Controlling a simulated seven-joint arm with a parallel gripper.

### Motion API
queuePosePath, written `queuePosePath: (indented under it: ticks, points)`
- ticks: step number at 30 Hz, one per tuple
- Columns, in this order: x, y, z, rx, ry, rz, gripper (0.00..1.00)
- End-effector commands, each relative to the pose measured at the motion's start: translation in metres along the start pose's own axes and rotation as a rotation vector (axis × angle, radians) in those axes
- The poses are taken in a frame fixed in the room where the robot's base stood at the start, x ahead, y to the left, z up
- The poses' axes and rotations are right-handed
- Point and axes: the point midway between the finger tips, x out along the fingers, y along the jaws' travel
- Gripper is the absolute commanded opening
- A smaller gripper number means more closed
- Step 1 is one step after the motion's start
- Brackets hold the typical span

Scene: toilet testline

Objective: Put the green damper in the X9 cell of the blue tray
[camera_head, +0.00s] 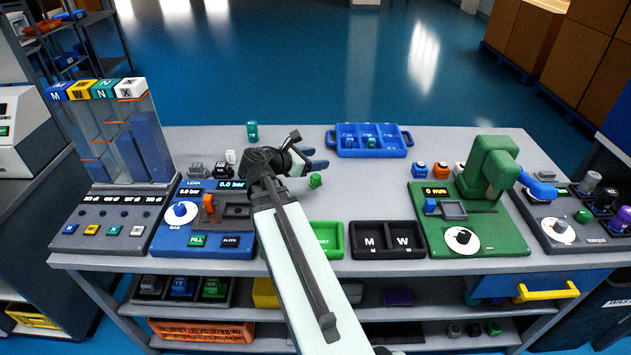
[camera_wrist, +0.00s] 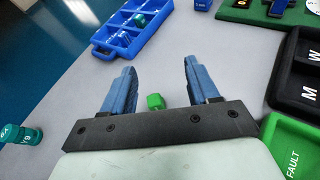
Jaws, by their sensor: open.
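A small bright green piece, which looks like the green damper (camera_head: 315,181), lies on the grey bench; it also shows in the wrist view (camera_wrist: 155,101). My gripper (camera_head: 318,160) is open, with its two blue fingers apart in the wrist view (camera_wrist: 158,75). The piece appears between the fingers there, nearer their bases, and nothing is gripped. The blue tray (camera_head: 403,152) stands at the back of the bench; its corner also shows in the wrist view (camera_wrist: 103,44). One cell holds a teal piece (camera_head: 372,142). I cannot read which cell is X9.
A teal cylinder (camera_head: 252,131) stands at the back left. A green bin (camera_head: 331,236) and a black M/W bin (camera_head: 388,240) sit at the front. The green press (camera_head: 487,170) is right, the leak tester (camera_head: 200,220) left. The bench between gripper and tray is clear.

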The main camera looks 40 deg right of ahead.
Motion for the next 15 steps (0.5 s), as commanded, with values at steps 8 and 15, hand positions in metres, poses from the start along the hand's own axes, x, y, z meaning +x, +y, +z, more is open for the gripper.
queuePosePath:
  ticks: [8,15]
  points:
    - [0.025,0.002,0.048,0.124,0.057,-0.038,0.6]
    - [0.036,0.005,0.067,0.292,0.16,-0.072,0.6]
